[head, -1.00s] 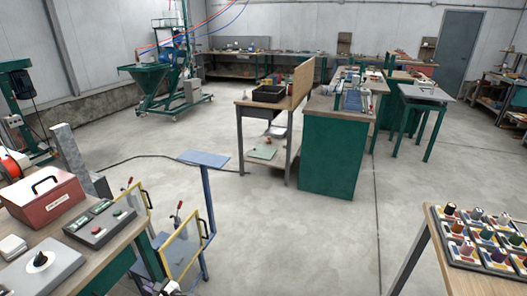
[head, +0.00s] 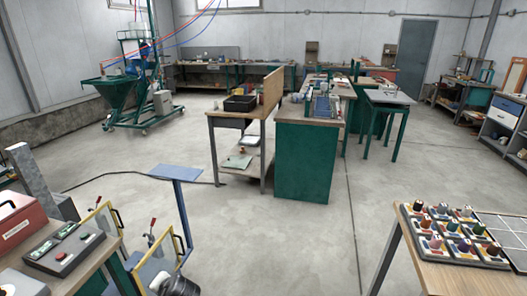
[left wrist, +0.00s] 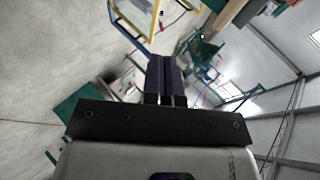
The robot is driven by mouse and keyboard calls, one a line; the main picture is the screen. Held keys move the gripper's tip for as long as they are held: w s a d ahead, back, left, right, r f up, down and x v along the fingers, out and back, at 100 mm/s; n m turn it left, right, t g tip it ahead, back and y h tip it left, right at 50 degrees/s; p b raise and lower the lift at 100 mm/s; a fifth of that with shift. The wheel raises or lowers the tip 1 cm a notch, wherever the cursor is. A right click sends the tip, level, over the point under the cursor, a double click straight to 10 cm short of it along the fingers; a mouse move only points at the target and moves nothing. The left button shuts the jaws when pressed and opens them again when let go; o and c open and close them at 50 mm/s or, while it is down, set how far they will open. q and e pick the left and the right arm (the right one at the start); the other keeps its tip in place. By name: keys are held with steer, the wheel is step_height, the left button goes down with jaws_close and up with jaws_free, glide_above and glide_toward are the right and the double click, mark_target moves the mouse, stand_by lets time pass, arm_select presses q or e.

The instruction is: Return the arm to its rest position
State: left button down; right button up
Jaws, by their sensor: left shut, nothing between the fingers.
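My left gripper (left wrist: 160,80) shows in the left wrist view, its two dark fingers side by side with no gap and nothing held. It is in open air, with the floor and tilted workshop furniture behind it. In the head view a dark rounded piece (head: 180,286), which looks like part of my left arm, shows at the bottom edge beside the yellow-framed panels. The left gripper's fingers cannot be made out there. My right gripper is in neither view.
Yellow-framed clear panels (head: 158,262) and a blue-topped stand (head: 175,173) are at lower left, beside a bench with a control box (head: 62,250). A table (head: 440,277) with several coloured knobs is at lower right. The floor (head: 290,240) between is clear.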

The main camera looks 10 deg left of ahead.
arm_select(q)
steer(key=s+d+r+t+h, duration=0.2)
steer(key=s+d+h, duration=0.2)
steer(key=s+d, duration=0.3)
steer(key=s+d+r+t+h, duration=0.2)
steer(key=s+d+r+h, duration=0.15)
steer(key=s+d, duration=0.4)
steer(key=s+f+g+h, duration=0.15)
steer(key=s+f, duration=0.25)
steer(key=s, duration=0.4)
steer(key=s+d+f+g, duration=0.1)
steer(key=s+f+g, duration=0.1)
steer(key=s+f, duration=0.5)
steer(key=s+f+g, duration=0.2)
steer(key=s, duration=0.8)
step_height(320, 180, up, 38)
steer(key=p, duration=3.7)
steer(key=shift+w+f+n+p, duration=0.2)
steer(key=shift+w+n+p, duration=0.1)
steer(key=shift+w, duration=0.05)
